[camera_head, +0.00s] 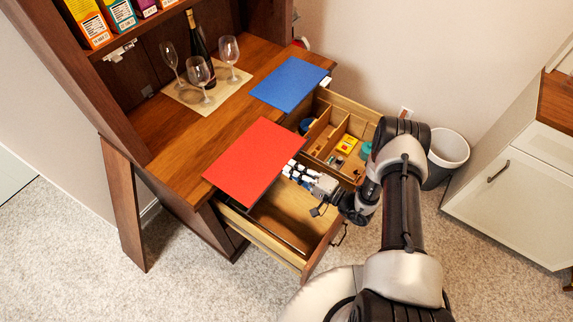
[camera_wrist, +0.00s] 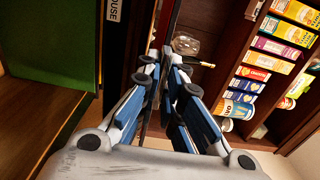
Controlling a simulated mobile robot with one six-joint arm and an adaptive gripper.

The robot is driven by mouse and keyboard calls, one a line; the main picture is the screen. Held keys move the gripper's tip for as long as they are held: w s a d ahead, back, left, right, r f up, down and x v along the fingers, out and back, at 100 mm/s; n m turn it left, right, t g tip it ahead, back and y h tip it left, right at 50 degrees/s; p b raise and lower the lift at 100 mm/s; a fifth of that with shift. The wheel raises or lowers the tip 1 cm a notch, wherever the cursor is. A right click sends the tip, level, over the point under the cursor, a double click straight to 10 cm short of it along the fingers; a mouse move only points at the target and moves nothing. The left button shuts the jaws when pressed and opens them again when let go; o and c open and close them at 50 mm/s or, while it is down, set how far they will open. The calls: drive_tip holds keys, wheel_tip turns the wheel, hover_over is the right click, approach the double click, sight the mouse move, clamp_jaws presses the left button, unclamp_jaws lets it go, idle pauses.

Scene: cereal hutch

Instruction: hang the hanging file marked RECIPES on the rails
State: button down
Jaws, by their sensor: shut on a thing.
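A red file panel (camera_head: 256,160) is held roughly flat over the counter's front edge and the front drawer (camera_head: 322,252). My gripper (camera_head: 293,170) is shut on its right edge. In the wrist view my gripper (camera_wrist: 165,80) pinches a thin, dark, edge-on sheet. No mark on the red file can be read, so I cannot tell if it is RECIPES. One dark rail (camera_head: 275,236) shows inside the front drawer; the red file hides the drawer's far part.
A blue panel (camera_head: 289,82) lies on the counter (camera_head: 180,140). A wine bottle (camera_head: 199,45) and several glasses stand on a mat behind. A divided drawer (camera_head: 372,112) with small items is open beside the front drawer. A bin (camera_head: 449,148) stands at right.

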drive_tip(key=v, duration=1)
drive_tip(key=shift+s+d+r, duration=0.1)
drive_tip(key=shift+d, duration=0.1)
idle(0.7)
